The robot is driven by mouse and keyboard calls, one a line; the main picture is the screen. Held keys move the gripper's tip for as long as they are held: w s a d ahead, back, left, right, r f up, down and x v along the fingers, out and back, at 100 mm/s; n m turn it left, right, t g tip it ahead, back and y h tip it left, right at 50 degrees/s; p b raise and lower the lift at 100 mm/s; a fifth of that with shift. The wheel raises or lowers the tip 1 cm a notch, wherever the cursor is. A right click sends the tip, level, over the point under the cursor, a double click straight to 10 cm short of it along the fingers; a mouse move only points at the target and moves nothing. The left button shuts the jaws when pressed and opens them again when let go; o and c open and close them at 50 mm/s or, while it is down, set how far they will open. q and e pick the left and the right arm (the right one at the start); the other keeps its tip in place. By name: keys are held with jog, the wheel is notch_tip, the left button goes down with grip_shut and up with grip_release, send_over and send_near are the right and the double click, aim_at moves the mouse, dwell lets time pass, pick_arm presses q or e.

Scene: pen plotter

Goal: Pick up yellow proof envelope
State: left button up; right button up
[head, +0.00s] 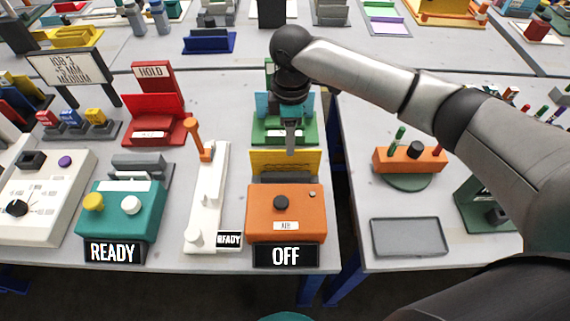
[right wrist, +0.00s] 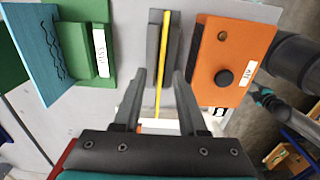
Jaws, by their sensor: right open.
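The yellow proof envelope (head: 268,162) stands upright in a low grey holder (head: 285,178), behind the orange box. In the right wrist view the envelope (right wrist: 164,50) shows edge-on as a thin yellow strip beside the grey holder block (right wrist: 152,45). My right gripper (head: 290,150) points down over the envelope area, its fingers overlapping the envelope's upper edge in the head view. In the wrist view the gripper (right wrist: 159,80) is open, with the yellow strip lying between its two fingers without visible contact. My left gripper is out of view.
The orange AIR box (head: 287,205) with an OFF sign stands in front. A green stand (head: 303,132) with a teal card is behind. The white lever unit (head: 207,200) is left. A table gap lies right, then an empty grey tray (head: 408,238).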

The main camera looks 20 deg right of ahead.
aim_at(285, 159)
notch_tip(285, 159, down, 2)
jog(key=shift+f, duration=0.15)
jog(key=f+b, duration=0.1)
jog(key=f, duration=0.1)
jog(key=a+f, duration=0.1)
jog(key=f, duration=0.2)
jog(key=shift+f+b, duration=0.1)
jog(key=shift+b, duration=0.3)
grip_shut()
